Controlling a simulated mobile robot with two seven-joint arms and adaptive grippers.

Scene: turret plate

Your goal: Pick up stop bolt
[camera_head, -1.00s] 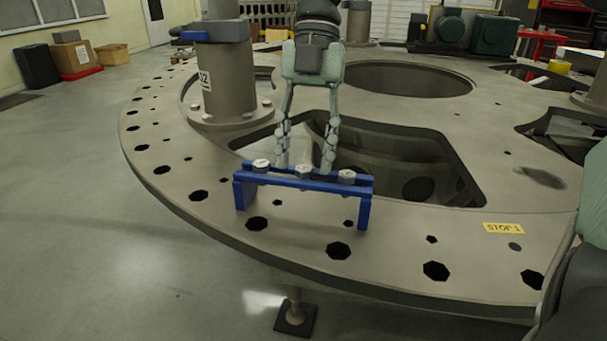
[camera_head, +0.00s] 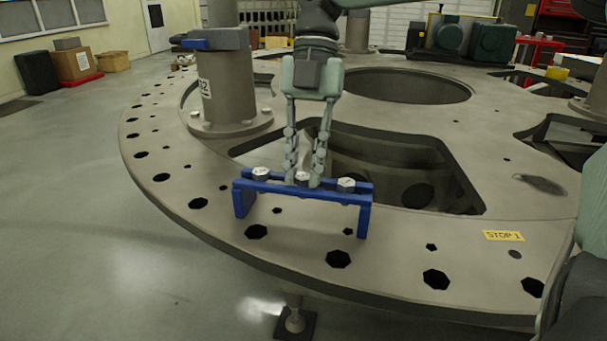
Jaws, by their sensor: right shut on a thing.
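Three grey hex-headed stop bolts sit in a row in a blue rack (camera_head: 364,218) on the turret plate (camera_head: 400,255): a left bolt (camera_head: 261,173), a middle bolt (camera_head: 302,178) and a right bolt (camera_head: 346,184). My right gripper (camera_head: 303,182) reaches down from above and behind the rack. Its two fingers are shut on the middle bolt, one on each side of the head. The bolt's shank is hidden by the rack. My left gripper is not in view.
A yellow STOP 1 label (camera_head: 503,236) lies on the plate at the right, near a round hole (camera_head: 515,254). A large opening lies behind the rack. A grey post (camera_head: 227,85) stands at the left. Several holes line the plate's rim.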

